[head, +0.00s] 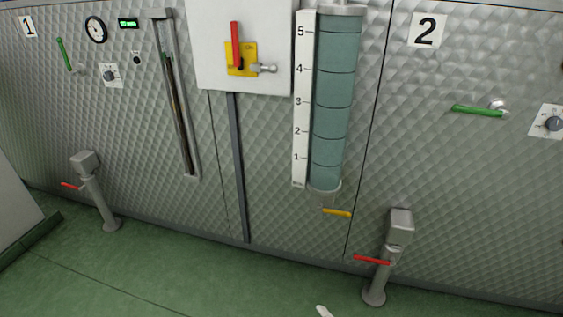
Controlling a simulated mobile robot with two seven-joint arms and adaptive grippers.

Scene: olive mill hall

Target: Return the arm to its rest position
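No arm or gripper of mine shows clearly in the head view. A small pale shape (324,311) is cut off by the bottom edge, right of the middle. Too little of it shows to tell what it is.
A quilted metal wall (270,160) crosses the view. It carries a sight glass (335,110), a white panel (215,70) with a red lever (236,45), and green handles (478,110). Posts with red levers (98,195) (388,255) stand before it. Green floor (190,285) is clear between them.

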